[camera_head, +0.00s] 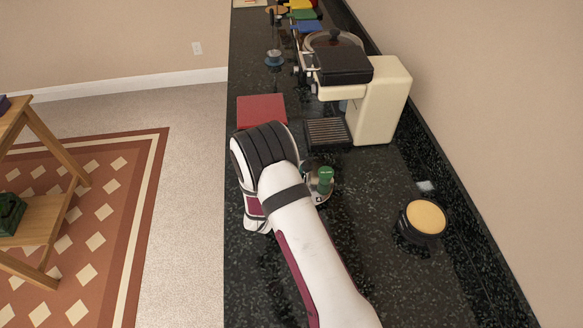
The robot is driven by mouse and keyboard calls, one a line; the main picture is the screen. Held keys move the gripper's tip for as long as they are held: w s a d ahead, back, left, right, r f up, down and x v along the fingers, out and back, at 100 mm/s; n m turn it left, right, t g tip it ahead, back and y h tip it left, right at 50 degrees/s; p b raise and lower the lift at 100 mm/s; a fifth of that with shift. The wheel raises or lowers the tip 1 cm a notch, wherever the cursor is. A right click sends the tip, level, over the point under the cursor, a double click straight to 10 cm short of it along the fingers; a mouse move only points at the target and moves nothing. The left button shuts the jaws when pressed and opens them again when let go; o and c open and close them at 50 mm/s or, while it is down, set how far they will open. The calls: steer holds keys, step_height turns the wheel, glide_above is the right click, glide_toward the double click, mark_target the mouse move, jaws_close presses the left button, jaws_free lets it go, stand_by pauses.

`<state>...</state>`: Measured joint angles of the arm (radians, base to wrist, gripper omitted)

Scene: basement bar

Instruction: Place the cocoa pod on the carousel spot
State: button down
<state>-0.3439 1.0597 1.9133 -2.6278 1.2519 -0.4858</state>
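A small green-topped thing (325,177) stands just right of my arm's bend, on the dark counter. It may be a pod, but I cannot tell for sure. A greyish rounded base (320,194) shows under and beside it, partly covered by my arm; it may be the carousel. The carousel spots cannot be made out. My arm reaches up from the bottom and bends over the counter. My gripper's fingers are hidden behind the arm, so I cannot see whether they hold anything.
A cream coffee machine (384,98) with a drip tray (328,133) stands beyond my arm. A red square (262,111) lies left of it. A dark round container with a tan top (425,217) sits at right, near the wall. Counter between it and my arm is clear.

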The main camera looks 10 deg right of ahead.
steer(key=shift+f, duration=0.15)
steer(key=c, duration=0.6)
jaws_free()
steer(key=shift+c, duration=0.2)
